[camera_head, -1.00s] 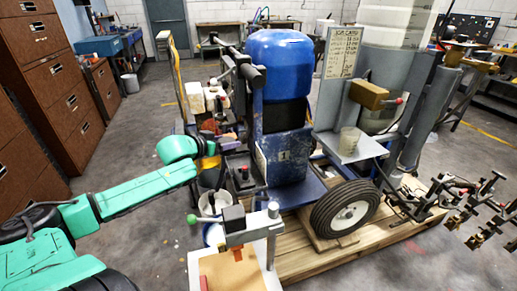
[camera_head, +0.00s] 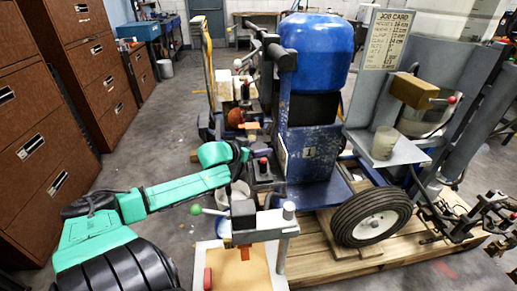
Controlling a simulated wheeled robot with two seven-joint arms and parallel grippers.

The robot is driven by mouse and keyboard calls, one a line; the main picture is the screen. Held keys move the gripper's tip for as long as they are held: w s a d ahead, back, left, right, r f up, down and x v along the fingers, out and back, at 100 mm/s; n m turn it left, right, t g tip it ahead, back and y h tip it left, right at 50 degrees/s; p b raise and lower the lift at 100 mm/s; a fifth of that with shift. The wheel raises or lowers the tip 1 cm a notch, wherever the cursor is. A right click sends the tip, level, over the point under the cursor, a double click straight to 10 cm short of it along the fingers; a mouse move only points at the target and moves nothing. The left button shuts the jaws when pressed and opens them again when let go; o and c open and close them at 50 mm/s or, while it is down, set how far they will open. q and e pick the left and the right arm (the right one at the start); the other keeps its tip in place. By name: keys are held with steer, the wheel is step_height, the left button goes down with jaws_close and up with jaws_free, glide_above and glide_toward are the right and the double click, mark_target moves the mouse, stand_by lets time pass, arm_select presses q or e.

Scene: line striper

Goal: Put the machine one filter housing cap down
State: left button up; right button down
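Machine one (camera_head: 308,170) is a worn blue line striper with a "1" on its front and a large blue tank (camera_head: 315,50) on top. My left arm reaches in from the left, and my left gripper (camera_head: 242,155) is a small dark shape at the machine's left side, beside a dark block with a red knob (camera_head: 263,163). Its fingers are too small and dark to tell whether they are open or hold anything. I cannot pick out the filter housing cap for sure. My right gripper is not in view.
A small stand (camera_head: 235,278) with a clamp and green-knobbed lever is in front. A white bucket (camera_head: 234,194) stands below my gripper. The black wheel (camera_head: 372,216) rests near a wooden pallet (camera_head: 325,268). A cup (camera_head: 384,142) sits on a grey shelf at right. Brown cabinets (camera_head: 60,130) line the left.

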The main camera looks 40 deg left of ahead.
arm_select(q)
steer(key=o, duration=0.4)
steer(key=shift+c, duration=0.2)
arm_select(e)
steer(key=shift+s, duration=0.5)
arm_select(q)
steer(key=shift+s+r+p, duration=0.2)
steer(key=shift+s+p, duration=0.15)
steer(key=shift+p, duration=0.05)
steer(key=p+v, duration=0.5)
steer(key=v, duration=0.6)
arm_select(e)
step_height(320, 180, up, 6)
arm_select(q)
steer(key=shift+r, duration=0.1)
steer(key=shift+s, duration=0.1)
